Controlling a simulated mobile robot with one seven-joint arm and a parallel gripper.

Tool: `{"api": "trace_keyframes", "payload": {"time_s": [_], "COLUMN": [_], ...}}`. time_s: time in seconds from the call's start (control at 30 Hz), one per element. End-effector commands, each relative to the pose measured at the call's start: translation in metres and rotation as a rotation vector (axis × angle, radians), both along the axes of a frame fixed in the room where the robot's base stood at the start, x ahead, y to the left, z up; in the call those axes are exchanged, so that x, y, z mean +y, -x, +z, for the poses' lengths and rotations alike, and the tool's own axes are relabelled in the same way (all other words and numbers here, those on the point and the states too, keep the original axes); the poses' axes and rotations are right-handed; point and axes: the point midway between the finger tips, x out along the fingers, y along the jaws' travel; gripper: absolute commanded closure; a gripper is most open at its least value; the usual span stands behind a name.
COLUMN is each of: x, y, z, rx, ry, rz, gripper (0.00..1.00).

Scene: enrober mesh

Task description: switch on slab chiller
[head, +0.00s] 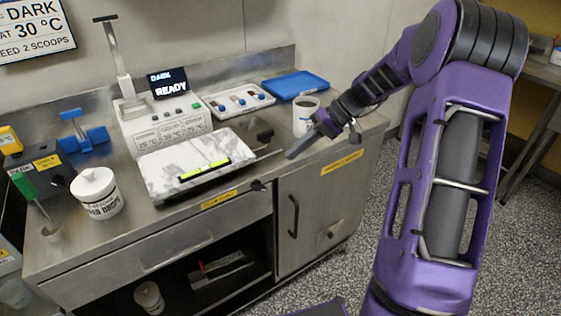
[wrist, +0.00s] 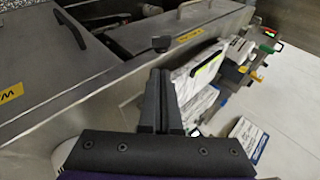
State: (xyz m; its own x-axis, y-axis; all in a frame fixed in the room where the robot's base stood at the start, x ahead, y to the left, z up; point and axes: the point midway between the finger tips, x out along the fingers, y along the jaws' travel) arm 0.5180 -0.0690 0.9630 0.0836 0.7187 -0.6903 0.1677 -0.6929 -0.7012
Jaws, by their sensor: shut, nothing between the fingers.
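A white marbled slab (head: 190,165) with a lit yellow-green strip (head: 205,170) lies on the steel counter, taken here as the slab chiller. It also shows in the wrist view (wrist: 186,84), past my fingers. A black knob (head: 258,185) sits at the counter's front edge, right of the slab. A dark knob ahead of my fingertips in the wrist view (wrist: 160,44) looks like the same one. My gripper (head: 292,154) is shut and empty above the counter's right part, apart from the slab. I cannot make out which part is the chiller's switch.
A white mug (head: 305,115) stands close behind my gripper.

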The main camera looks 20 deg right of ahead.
Motion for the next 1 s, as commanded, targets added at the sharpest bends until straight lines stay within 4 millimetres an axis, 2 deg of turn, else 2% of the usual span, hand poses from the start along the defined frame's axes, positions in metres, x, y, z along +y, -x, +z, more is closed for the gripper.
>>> {"api": "trace_keyframes", "payload": {"time_s": [0.1, 0.33, 0.8, 1.0], "x": [-0.016, -0.028, -0.028, -0.013], "y": [0.000, 0.002, 0.002, -0.007], "z": [0.013, 0.021, 0.021, 0.029], "rx": [-0.002, -0.001, 0.000, 0.028], "ry": [0.002, 0.003, 0.002, 0.029], "rz": [-0.004, -0.003, -0.003, -0.033], "gripper": [1.00, 1.00, 1.00, 1.00]}}
